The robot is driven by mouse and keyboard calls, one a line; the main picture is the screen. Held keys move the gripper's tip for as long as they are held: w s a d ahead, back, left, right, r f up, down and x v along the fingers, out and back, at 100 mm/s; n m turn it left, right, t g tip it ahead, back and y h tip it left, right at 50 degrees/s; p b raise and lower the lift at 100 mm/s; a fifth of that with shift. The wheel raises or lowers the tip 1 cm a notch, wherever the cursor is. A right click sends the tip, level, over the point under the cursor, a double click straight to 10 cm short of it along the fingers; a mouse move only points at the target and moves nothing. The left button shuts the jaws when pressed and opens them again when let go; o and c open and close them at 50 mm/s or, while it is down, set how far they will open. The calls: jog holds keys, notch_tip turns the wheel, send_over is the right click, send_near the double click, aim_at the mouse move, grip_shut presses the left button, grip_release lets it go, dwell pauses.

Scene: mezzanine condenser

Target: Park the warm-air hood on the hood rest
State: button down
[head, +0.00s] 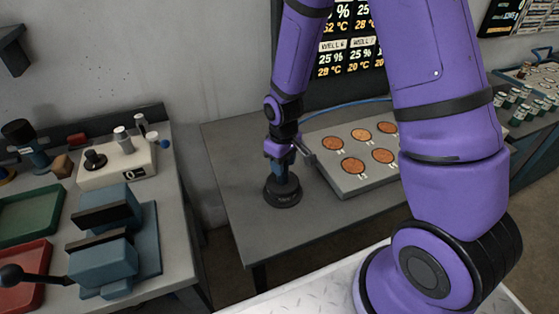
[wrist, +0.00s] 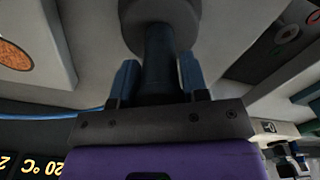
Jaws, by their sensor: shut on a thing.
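The warm-air hood (head: 283,189) is a dark, round, wide-based piece with an upright post, on the grey table left of the well plate. My gripper (head: 281,158) is above it, shut on the post. In the wrist view, the blue fingers of my gripper (wrist: 159,78) sit on both sides of the dark post (wrist: 158,55), and the wider hood body (wrist: 157,12) is beyond them. The hood looks upright and at table level; I cannot tell whether it touches the table. I cannot make out a separate hood rest; it may be hidden under the hood.
The pale well plate (head: 345,184) with several orange discs lies just right of the hood, with a blue hose (head: 353,103) behind it. The table (head: 245,165) is bare to the left and in front. A bench with trays and blue equipment (head: 105,255) stands left, across a gap.

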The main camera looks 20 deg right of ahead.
jog(key=c, duration=0.6)
grip_release()
jog(key=shift+f, duration=0.1)
notch_tip(320, 180, up, 13)
jog(key=shift+d+f, duration=0.1)
jog(key=s+d+r+m+t, duration=0.1)
jog(key=s+d+r, duration=0.1)
jog(key=s+r, duration=0.35)
jog(key=s+d+r+m+t, duration=0.2)
jog(key=s+r, duration=0.1)
jog(key=r, duration=0.6)
jog(key=shift+s+d+r+m+t, duration=0.4)
jog(key=shift+s+r, duration=0.9)
jog(key=shift+s, duration=0.8)
jog(key=shift+s+d+r+m+t, duration=0.45)
jog(key=shift+s+r, duration=0.8)
jog(key=shift+s, duration=0.85)
jog(key=shift+s+d+r+m+t, duration=0.3)
jog(key=shift+s+d+r, duration=0.2)
jog(key=shift+s+r, duration=1.2)
jog(key=shift+s+f, duration=0.4)
